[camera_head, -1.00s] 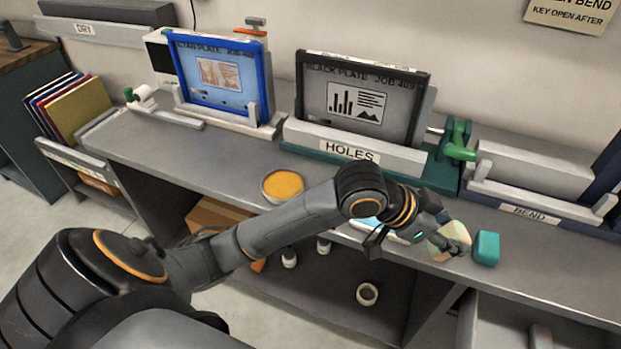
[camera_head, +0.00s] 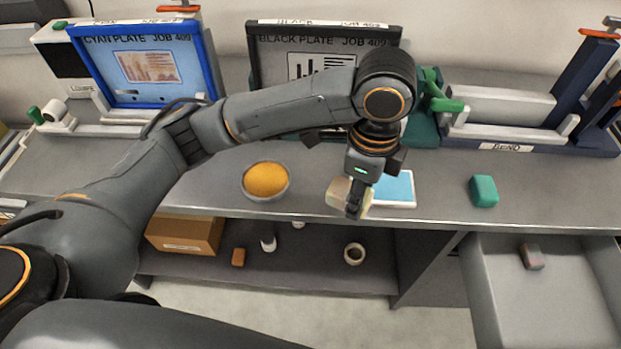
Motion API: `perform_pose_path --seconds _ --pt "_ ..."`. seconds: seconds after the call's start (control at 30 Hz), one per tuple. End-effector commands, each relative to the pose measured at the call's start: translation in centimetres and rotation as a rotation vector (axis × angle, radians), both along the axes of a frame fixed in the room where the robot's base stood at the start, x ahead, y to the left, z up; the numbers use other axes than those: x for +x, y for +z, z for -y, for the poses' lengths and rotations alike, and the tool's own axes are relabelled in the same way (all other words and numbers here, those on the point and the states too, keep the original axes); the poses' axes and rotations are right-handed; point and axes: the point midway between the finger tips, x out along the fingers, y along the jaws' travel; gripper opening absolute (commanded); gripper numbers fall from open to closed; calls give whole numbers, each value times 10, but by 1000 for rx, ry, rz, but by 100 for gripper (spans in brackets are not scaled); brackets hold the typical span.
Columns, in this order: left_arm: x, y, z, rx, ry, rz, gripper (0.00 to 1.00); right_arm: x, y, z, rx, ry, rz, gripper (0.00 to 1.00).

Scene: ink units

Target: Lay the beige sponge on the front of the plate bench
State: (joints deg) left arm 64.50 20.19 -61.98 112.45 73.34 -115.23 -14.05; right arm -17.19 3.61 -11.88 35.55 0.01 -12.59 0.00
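The beige sponge (camera_head: 337,193) is in my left gripper (camera_head: 356,206), which points down near the front edge of the plate bench (camera_head: 434,208). The gripper is shut on the sponge, with a finger across its near face, so part of the sponge is hidden. The sponge looks slightly tilted. I cannot tell whether it touches the bench top. A light-blue and white flat pad (camera_head: 397,188) lies just right of the gripper. My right gripper is not in view.
A bowl of orange material (camera_head: 265,180) stands to the left and a teal block (camera_head: 484,191) to the right. Framed cyan (camera_head: 145,70) and black (camera_head: 255,60) plates stand behind. An open drawer (camera_head: 490,300) at the lower right holds a small reddish block (camera_head: 531,256).

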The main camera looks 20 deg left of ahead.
Motion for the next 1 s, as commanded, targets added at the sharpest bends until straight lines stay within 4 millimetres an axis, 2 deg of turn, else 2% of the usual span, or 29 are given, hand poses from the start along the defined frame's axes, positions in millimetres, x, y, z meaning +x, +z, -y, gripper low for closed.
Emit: perform_pose_path --seconds 0.1,0.23,0.37,0.5,0.7,0.87,1.0 --pt "16 -10 -16 4 7 -6 23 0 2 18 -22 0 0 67" --pt "42 -22 -37 3 11 -4 23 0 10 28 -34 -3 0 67" --pt "66 -36 -58 3 10 -3 23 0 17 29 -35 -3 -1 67" --pt "82 -65 -71 2 6 -5 23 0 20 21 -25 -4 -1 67" --pt "95 -85 -80 -1 2 -1 23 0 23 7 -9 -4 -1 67" --pt "103 -97 -87 1 5 -2 23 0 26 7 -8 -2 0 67" --pt "102 -117 -87 0 2 -3 23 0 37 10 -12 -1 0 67"
